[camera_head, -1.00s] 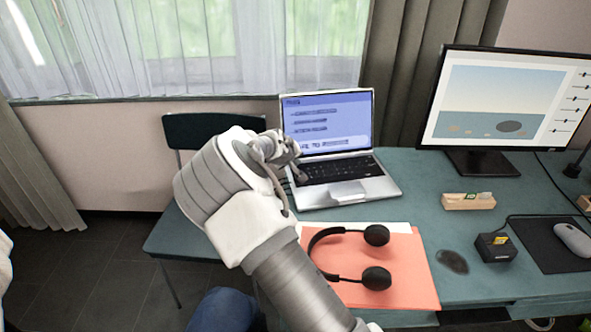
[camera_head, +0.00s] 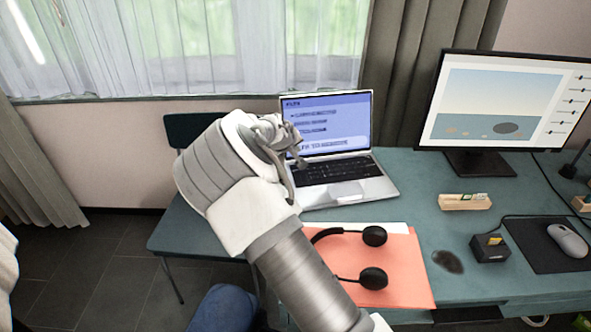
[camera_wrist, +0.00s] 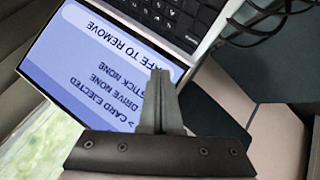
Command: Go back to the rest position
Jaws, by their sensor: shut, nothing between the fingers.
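My gripper (camera_head: 299,163) is raised over the left edge of the open laptop (camera_head: 347,194), in front of its keyboard and screen in the head view. In the wrist view the fingers of my gripper (camera_wrist: 161,75) are together, with nothing between them. The laptop screen (camera_wrist: 100,65) shows behind them, with text that reads "safe to remove" and "card ejected". My forearm hides part of the desk and of the headphones.
Black headphones (camera_head: 374,278) lie on an orange folder (camera_head: 413,282). A monitor (camera_head: 505,100), a wooden block (camera_head: 464,202), a small black box (camera_head: 490,248) and a mouse (camera_head: 568,240) stand to the right. A chair (camera_head: 187,127) is behind my arm. Cables (camera_wrist: 262,18) lie beside the laptop.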

